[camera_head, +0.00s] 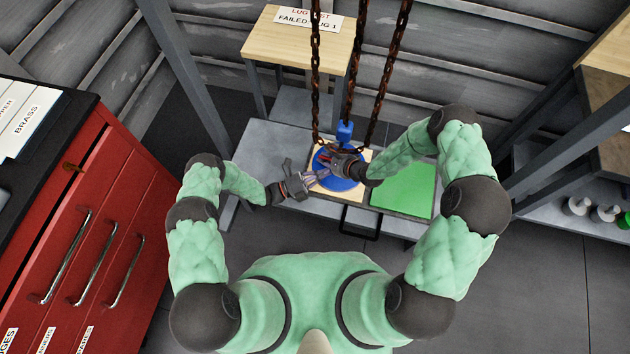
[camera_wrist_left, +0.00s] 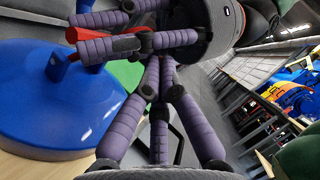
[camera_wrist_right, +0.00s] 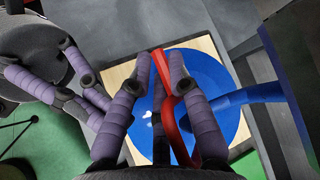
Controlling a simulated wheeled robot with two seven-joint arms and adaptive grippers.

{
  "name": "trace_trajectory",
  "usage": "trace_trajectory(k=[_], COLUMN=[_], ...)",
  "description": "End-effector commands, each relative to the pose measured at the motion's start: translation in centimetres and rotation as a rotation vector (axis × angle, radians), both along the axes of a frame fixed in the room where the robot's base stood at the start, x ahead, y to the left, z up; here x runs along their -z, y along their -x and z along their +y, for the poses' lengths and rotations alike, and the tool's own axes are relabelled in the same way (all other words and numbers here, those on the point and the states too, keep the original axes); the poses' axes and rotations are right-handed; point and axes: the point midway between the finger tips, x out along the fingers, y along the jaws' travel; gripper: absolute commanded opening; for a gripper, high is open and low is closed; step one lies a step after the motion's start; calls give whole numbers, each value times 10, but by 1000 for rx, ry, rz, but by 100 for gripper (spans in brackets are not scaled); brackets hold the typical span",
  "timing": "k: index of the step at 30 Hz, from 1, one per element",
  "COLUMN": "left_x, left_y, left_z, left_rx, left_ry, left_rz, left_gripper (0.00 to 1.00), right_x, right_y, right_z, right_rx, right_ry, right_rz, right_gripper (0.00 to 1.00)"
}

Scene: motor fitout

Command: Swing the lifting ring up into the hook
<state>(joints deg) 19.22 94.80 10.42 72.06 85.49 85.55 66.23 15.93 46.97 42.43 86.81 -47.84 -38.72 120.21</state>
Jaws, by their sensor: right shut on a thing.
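The red lifting ring (camera_wrist_right: 184,125) stands up from a round blue lug plate (camera_wrist_right: 222,72). My right gripper (camera_wrist_right: 161,62) is shut on the ring, its purple fingers on either side of it. The ring also shows between those fingers in the left wrist view (camera_wrist_left: 112,44). The blue hook (camera_wrist_right: 250,96) reaches in from the right in the right wrist view, close to the ring and apart from it.
The blue plate sits on a wooden board (camera_head: 357,195) on a grey bench (camera_head: 258,137), with a green mat (camera_head: 404,190) to the right. Rusty chains (camera_head: 316,70) hang around the work. A red drawer cabinet (camera_head: 105,220) stands at left. A small wooden table (camera_head: 290,48) stands behind.

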Motion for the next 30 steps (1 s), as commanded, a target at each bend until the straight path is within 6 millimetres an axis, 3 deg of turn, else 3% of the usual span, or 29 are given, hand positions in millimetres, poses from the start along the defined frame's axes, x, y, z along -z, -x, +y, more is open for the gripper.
trace_trajectory(k=[30], left_x=[-17], left_y=[-26], left_z=[-12], left_rx=[-1], left_ry=[-16], left_rz=[55], left_gripper=[0], right_x=[3], right_y=[4], right_z=[2], right_rx=[-3], right_ry=[-1], right_rz=[9], right_gripper=[0])
